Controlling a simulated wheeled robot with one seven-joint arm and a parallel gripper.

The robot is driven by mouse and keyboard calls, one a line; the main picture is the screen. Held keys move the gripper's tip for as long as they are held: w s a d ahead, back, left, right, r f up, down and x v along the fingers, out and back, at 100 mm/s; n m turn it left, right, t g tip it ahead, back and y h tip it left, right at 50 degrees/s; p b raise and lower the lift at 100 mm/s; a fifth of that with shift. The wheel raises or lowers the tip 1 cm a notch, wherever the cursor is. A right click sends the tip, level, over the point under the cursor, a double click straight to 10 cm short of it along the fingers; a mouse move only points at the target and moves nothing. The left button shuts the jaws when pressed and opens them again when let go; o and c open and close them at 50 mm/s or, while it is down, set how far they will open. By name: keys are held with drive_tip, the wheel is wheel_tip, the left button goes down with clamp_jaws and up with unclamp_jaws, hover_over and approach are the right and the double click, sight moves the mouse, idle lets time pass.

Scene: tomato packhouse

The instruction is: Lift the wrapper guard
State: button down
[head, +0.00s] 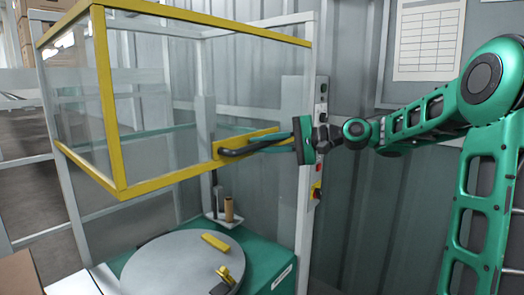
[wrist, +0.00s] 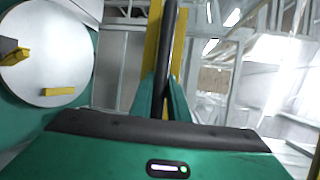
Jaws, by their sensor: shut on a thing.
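The wrapper guard (head: 112,110) is a clear-panelled box frame with yellow edges in the head view. It hangs raised above the round grey turntable (head: 165,272), with open space between them. Its black handle (head: 250,145) sits on a yellow plate at the guard's lower right. My gripper (head: 278,144) reaches in from the right and is shut on this handle. In the wrist view the dark handle bar (wrist: 168,60) runs between my fingers (wrist: 166,100), in front of a yellow strip. The exact contact of the fingertips is partly hidden.
A control post (head: 320,140) with buttons and a red switch stands just right of the guard. A brown cardboard roll (head: 229,208) stands on a small holder behind the turntable. Yellow clamp parts (head: 225,274) lie on the turntable. Stacked boxes (head: 45,12) are at the upper left.

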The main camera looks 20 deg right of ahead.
drive_tip(key=c, duration=1.7)
unclamp_jaws()
drive_tip(key=v, duration=1)
drive_tip(key=shift+s+d, duration=0.2)
drive_tip(key=shift+d, duration=0.2)
drive_tip(key=s+f+g+h, duration=0.35)
drive_tip(key=f+h, duration=0.45)
drive_tip(key=f, duration=0.8)
drive_tip(key=s+d+f+g+h, duration=0.1)
drive_tip(key=s+d+f+g, duration=0.1)
drive_tip(key=s, duration=0.8)
drive_tip(key=s+d+f+g+h, duration=0.1)
drive_tip(key=s+f, duration=0.4)
drive_tip(key=s, duration=0.5)
drive_tip(key=s+d+f+n+g+h, duration=0.1)
drive_tip(key=s+d, duration=0.4)
drive_tip(key=s, duration=0.6)
drive_tip(key=shift+d+f+g+h, duration=0.1)
drive_tip(key=shift+f+g+h, duration=0.4)
drive_tip(key=shift+f, duration=0.15)
drive_tip(key=shift+d+f+g+h, duration=0.15)
drive_tip(key=shift+f+g+h, duration=0.2)
drive_tip(key=shift+f+h, duration=0.25)
